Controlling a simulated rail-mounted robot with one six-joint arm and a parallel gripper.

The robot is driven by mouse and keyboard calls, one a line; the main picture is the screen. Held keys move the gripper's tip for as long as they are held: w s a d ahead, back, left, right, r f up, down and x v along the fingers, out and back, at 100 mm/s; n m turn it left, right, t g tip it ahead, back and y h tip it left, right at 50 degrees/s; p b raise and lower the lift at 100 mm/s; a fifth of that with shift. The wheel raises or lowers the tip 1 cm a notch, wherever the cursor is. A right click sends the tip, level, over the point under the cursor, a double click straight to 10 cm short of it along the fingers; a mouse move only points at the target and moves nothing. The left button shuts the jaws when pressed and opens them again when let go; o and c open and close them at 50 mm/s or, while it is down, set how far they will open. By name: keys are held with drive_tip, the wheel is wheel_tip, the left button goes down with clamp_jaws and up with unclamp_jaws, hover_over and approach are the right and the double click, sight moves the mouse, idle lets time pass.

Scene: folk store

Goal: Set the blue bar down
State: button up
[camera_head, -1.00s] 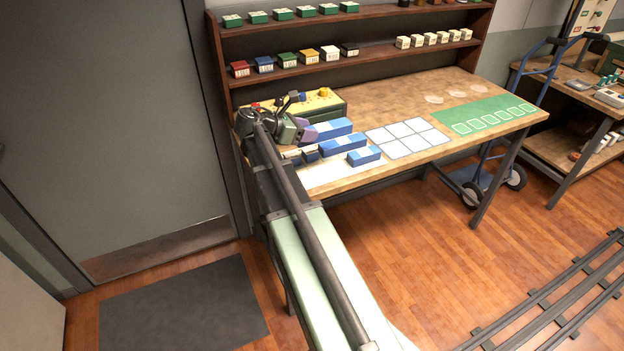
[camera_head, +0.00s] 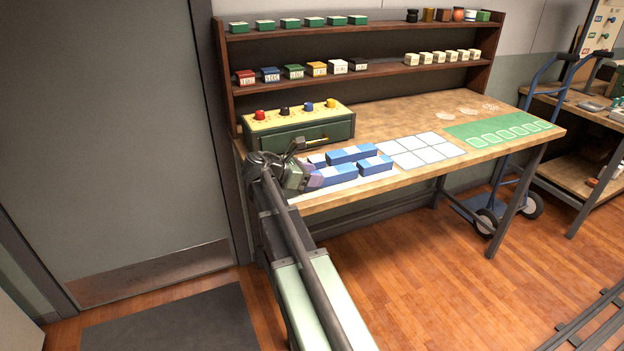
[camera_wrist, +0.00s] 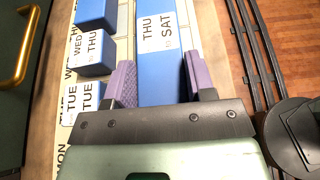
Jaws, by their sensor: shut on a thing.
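My gripper (camera_head: 312,179) is low over the near left of the table. Its purple fingers (camera_wrist: 160,82) are shut on the sides of a long blue bar (camera_wrist: 158,60) labelled THU to SAT, which also shows in the head view (camera_head: 338,173). The bar is at the front part of a white strip marked with days (camera_wrist: 122,50). I cannot tell whether its underside touches the strip. Other blue bars stand beside it in the wrist view: one labelled WED to THU (camera_wrist: 90,62), one labelled TUE (camera_wrist: 82,98) and one at the top (camera_wrist: 97,12).
A green box with a yellow top and coloured knobs (camera_head: 298,125) stands behind the bars. A white grid (camera_head: 420,150) and a green mat (camera_head: 500,129) lie to the right. The shelf (camera_head: 365,74) behind holds small boxes. The table's front edge is close to the held bar.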

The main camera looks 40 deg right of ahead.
drive_tip(key=shift+f, duration=0.2)
drive_tip(key=o, duration=1)
drive_tip(key=shift+r, duration=0.1)
drive_tip(key=shift+r, duration=0.3)
drive_tip(key=p+v, duration=0.4)
drive_tip(key=v, duration=0.7)
drive_tip(key=shift+p, duration=0.35)
drive_tip(key=shift+w+a, duration=0.1)
drive_tip(key=shift+a, duration=0.35)
drive_tip(key=s+a+f+m+t+y, duration=0.1)
drive_tip(key=s+a+f+m+y, duration=0.2)
drive_tip(key=a, duration=0.5)
drive_tip(key=s+a+f+m+t+y, duration=0.1)
drive_tip(key=s+a+f+m+y, duration=0.3)
drive_tip(key=s+a+m, duration=0.3)
drive_tip(key=s+a+f+m+t+y, duration=0.1)
drive_tip(key=s+a+f+m+y, duration=0.2)
drive_tip(key=a, duration=0.7)
drive_tip(key=shift+s+a+f+m+t+y, duration=0.1)
drive_tip(key=shift+s+f+m+t+y, duration=0.1)
drive_tip(key=shift+s+m+y, duration=0.4)
drive_tip(key=shift+s+f+m+t+y, duration=0.1)
drive_tip(key=shift+s+m+t+y, duration=0.15)
drive_tip(key=shift+s+y, duration=0.6)
